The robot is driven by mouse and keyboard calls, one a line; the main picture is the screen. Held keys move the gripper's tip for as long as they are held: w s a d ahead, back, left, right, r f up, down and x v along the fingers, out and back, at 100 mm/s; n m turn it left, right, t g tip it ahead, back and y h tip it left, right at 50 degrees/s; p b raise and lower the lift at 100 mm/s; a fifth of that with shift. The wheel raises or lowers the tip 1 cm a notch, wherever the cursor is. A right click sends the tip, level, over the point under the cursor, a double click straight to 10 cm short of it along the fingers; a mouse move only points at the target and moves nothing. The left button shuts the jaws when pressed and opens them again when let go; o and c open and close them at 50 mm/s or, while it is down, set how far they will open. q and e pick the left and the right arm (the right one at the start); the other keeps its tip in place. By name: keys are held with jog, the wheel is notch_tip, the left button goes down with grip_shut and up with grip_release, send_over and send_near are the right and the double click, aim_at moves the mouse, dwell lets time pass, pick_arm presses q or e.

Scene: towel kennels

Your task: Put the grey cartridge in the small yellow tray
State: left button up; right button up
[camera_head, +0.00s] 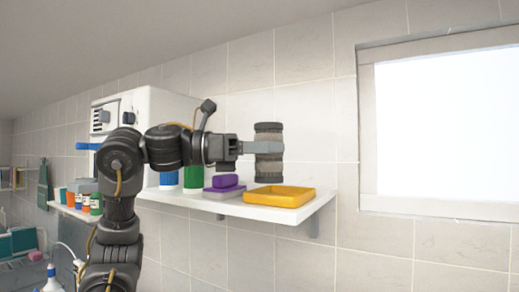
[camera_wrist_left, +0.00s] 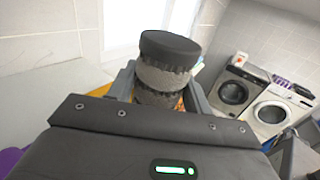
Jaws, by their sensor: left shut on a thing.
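The grey cartridge (camera_head: 269,131), a ribbed dark-grey cylinder with a darker end cap, is held upright in my left gripper (camera_head: 266,147). The cartridge also shows in the left wrist view (camera_wrist_left: 165,75) between the two fingers. My left gripper is shut on its middle. The small yellow tray (camera_head: 280,203) sits on the white shelf, below the cartridge. The cartridge's lower end appears above the tray with a gap between them. In the left wrist view the tray is mostly hidden by the gripper. My right gripper is in neither view.
The white shelf (camera_head: 232,208) also bears a purple block (camera_head: 225,181) on a grey tray (camera_head: 224,194), left of the yellow tray, and a green container (camera_head: 193,179) further left. A bright window (camera_head: 445,125) is on the right. Washing machines (camera_wrist_left: 240,90) show in the wrist view.

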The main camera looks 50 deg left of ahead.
pick_arm(q)
jog(key=shift+w+a, duration=0.25)
jog(key=shift+w, duration=0.45)
jog(key=shift+w+a+f+b, duration=0.3)
jog(key=shift+w+f+b, duration=0.35)
jog(key=shift+w+f, duration=0.3)
jog(key=shift+w+a+f+b, duration=0.25)
jog(key=shift+w+f+b, duration=0.4)
jog(key=shift+w+f, duration=0.3)
jog(key=shift+s, duration=0.1)
jog(key=o, duration=1.1)
